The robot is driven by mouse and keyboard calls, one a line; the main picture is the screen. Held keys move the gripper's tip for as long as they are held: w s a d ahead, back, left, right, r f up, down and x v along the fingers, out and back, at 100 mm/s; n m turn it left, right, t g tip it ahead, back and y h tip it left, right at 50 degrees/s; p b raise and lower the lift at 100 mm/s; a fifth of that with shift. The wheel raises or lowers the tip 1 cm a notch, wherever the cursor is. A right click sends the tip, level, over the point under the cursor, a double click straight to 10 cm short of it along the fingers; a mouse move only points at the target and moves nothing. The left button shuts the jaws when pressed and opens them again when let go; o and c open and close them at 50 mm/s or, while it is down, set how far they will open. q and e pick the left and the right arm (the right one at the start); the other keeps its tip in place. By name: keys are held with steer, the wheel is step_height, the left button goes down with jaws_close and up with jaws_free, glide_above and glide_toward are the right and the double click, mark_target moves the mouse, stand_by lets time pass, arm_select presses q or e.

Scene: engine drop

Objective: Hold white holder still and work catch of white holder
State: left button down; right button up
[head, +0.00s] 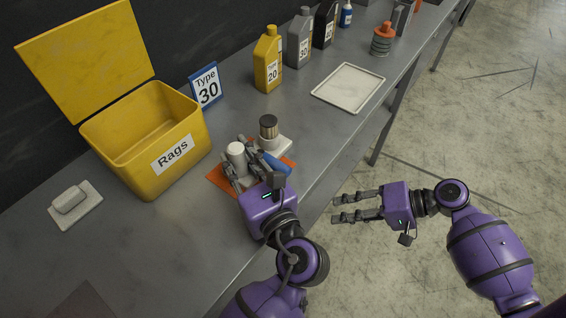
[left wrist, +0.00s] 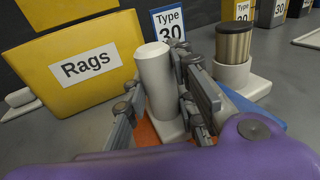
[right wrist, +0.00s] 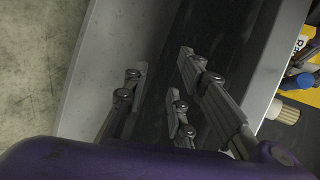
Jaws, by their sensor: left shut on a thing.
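A white upright cylinder (head: 236,153) stands over an orange mat (head: 216,180). In the left wrist view this cylinder (left wrist: 155,75) is between my left gripper's fingers, with a white base under it. My left gripper (head: 244,168) is shut on it. Just right of it, a white holder (left wrist: 234,76) has a cup on a flat base and carries a ribbed brass filter (left wrist: 233,42) with a dark top. I cannot make out a catch on either white piece. My right gripper (head: 336,207) is open and empty, past the table's front edge and apart from both.
A blue piece (head: 277,164) lies beside the left fingers, partly hidden. A yellow Rags bin (head: 130,150) with its lid up stands left. A Type 30 sign (head: 205,86), bottles (head: 268,60) and a white tray (head: 349,87) are behind. Open floor lies right of the table.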

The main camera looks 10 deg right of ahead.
steer(key=w+r+n+g+y, duration=0.1)
steer(key=w+r+y, duration=0.25)
steer(key=r, duration=0.75)
steer(key=n+g, duration=0.2)
steer(key=n, duration=0.4)
glide_toward(283, 166)
steer(key=shift+y, duration=0.45)
steer(key=x, duration=0.3)
steer(key=f+x, duration=0.1)
steer(key=x, duration=0.2)
steer(key=w+x, duration=0.1)
steer(key=x, duration=0.3)
steer(key=shift+d+f, duration=0.15)
steer(key=shift+f, duration=0.3)
jaws_close()
